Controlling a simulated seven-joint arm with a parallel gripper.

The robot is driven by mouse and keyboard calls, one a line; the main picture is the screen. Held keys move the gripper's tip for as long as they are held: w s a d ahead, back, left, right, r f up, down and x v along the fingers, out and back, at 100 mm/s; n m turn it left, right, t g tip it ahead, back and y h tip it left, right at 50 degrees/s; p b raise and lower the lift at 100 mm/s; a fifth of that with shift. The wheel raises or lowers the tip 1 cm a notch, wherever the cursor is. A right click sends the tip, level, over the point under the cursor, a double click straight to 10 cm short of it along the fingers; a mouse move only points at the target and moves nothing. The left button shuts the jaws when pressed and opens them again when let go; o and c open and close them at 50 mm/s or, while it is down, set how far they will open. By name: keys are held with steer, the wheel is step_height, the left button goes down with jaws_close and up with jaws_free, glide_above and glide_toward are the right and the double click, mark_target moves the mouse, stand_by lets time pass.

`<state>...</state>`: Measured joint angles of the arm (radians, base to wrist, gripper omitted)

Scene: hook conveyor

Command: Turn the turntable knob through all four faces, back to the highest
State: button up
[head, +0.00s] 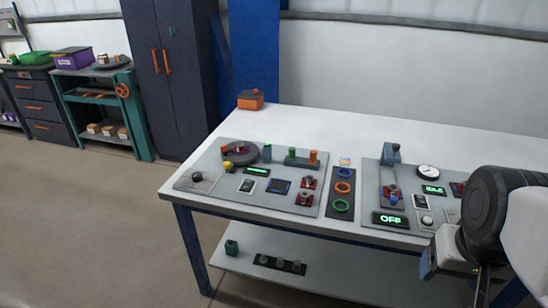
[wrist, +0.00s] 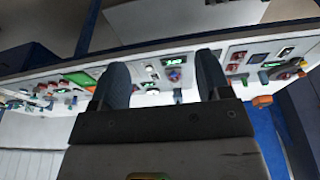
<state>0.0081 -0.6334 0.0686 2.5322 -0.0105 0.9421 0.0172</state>
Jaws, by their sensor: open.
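A dark round turntable (head: 240,153) lies at the back left of the left grey panel in the head view, with small coloured pieces on it. A round knob (head: 197,177) sits on a light plate at that panel's front left; I cannot tell if it drives the turntable. My gripper (wrist: 163,76) is open and empty in the wrist view, its two dark fingers wide apart with the panels beyond them. In the head view my arm is at the right edge, well away from the turntable, and the fingers are mostly cut off or hidden.
The white table (head: 330,125) holds the left panel (head: 225,192) and a right panel, partly hidden by my arm. A ring strip (head: 341,193) lies between them. A green display reads OFF (head: 390,219). An orange box (head: 250,100) stands at the back left corner. Space above the left panel is clear.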

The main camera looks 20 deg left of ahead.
stand_by(0.3)
steer(key=w+a+r, duration=0.3)
steer(key=w+a, duration=0.2)
steer(key=w, duration=0.4)
steer(key=w+a+r, duration=0.2)
steer(key=w+a, duration=0.3)
steer(key=w, duration=0.5)
steer(key=w+a+f+m+g, duration=0.1)
steer(key=w+a+f, duration=0.1)
steer(key=w+a, duration=1.4)
steer(key=m+g, duration=0.2)
glide_above(196, 174)
steer(key=f, duration=2.2)
steer(key=shift+s+d+f, duration=0.1)
steer(key=shift+d+f, duration=0.2)
steer(key=shift+f, duration=0.1)
steer(key=shift+a+f, duration=0.15)
steer(key=shift+a, duration=0.05)
